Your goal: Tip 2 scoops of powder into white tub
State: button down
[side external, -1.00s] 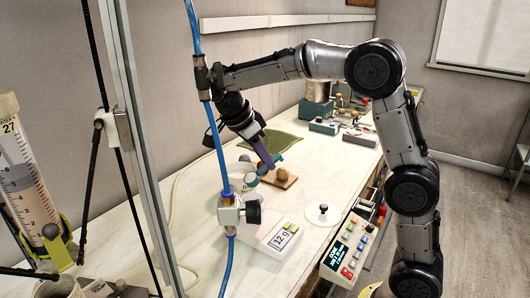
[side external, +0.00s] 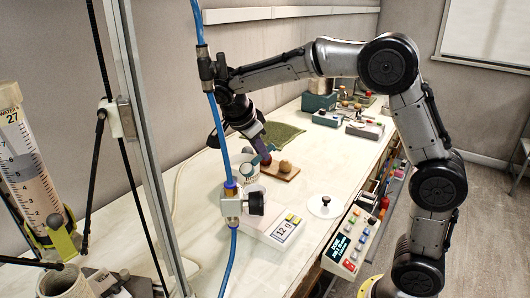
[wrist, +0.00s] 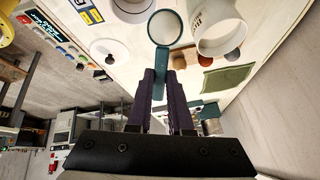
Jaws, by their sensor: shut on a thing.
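My gripper (wrist: 160,85) is shut on the handle of a teal scoop (wrist: 165,45). The scoop's round bowl points away from my fingers; its inside looks pale, and I cannot tell whether it holds powder. A white tub (wrist: 215,32) with lettering on its wall stands just right of the bowl in the wrist view, its open mouth showing. In the side view my gripper (side external: 264,152) reaches down over the bench, with the scoop (side external: 268,150) partly hidden at its tips. A pale container (side external: 247,172) lies just below it there.
A scale (side external: 283,228) reading 12 g stands in front, with a white disc lid (side external: 325,206) to its right. A wooden board (side external: 280,173) with brown balls lies beside the gripper. A green cloth (side external: 283,134) lies behind. A post with a blue hose (side external: 221,130) stands nearer the camera.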

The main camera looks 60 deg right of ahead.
jog(key=shift+r+n+t, duration=0.25)
jog(key=shift+n+t, duration=0.15)
jog(key=shift+t, duration=0.1)
jog(key=shift+s+r+n+t, duration=0.2)
jog(key=shift+n+t, duration=0.4)
jog(key=shift+t, duration=0.1)
jog(key=s+t, duration=0.1)
jog(key=s+n+t, duration=0.1)
jog(key=s, duration=0.1)
jog(key=shift+a+f+t, duration=0.1)
jog(key=shift+a+t, duration=0.25)
jog(key=shift+t, duration=0.05)
jog(key=n+t+y, duration=0.1)
jog(key=t, duration=0.1)
jog(key=n+t+y, duration=0.1)
jog(key=n+t, duration=0.1)
jog(key=n+t+y, duration=0.1)
jog(key=t, duration=0.2)
jog(key=shift+d+f+n, duration=0.25)
jog(key=shift+d+n, duration=0.05)
